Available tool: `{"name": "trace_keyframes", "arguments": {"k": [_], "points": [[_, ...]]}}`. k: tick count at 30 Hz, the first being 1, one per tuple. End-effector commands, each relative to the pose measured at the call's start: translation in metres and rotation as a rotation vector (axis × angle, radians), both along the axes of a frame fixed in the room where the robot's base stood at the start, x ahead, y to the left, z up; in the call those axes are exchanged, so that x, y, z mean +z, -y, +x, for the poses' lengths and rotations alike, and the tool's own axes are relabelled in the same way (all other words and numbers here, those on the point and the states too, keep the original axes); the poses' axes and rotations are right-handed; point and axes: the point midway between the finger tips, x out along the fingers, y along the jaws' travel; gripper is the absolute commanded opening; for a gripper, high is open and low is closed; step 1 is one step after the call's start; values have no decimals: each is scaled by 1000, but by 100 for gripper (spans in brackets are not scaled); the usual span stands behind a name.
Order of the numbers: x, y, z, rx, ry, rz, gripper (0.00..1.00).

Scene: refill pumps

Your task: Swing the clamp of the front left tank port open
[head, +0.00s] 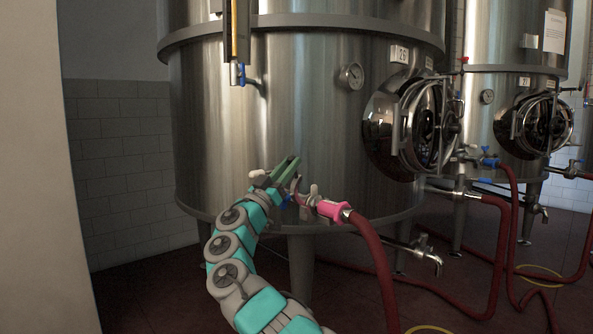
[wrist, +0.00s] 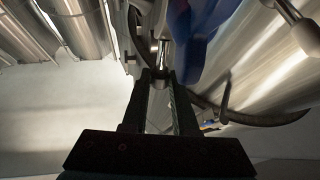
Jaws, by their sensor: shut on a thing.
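My gripper (head: 283,172) is at the low left front of the large steel tank (head: 270,110), beside the port there. In the wrist view my gripper (wrist: 161,75) has its two dark fingers shut on a small metal part at the port, which appears to be the clamp (wrist: 162,50). A curved dark metal piece (wrist: 260,118) shows to the right of the fingers. In the head view a pink collar (head: 328,208) on the end of a red hose sits just right of my gripper. My fingers partly hide the port, and I cannot tell how far the clamp is open.
The red hose (head: 378,262) hangs from the pink collar to the floor. A steel outlet tap (head: 428,258) sticks out to the right. A round manway door (head: 412,125) is higher on the tank. A second tank (head: 515,90) stands behind at right. Bare floor lies at left.

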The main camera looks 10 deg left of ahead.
Motion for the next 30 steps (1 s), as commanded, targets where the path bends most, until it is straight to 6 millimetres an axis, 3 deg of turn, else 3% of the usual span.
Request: {"name": "trace_keyframes", "arguments": {"k": [9, 29, 30], "points": [[-12, -16, -9, 0, 89, -69, 0], [-11, -21, -13, -1, 126, -97, 0], [-11, -21, -13, -1, 126, -97, 31]]}}
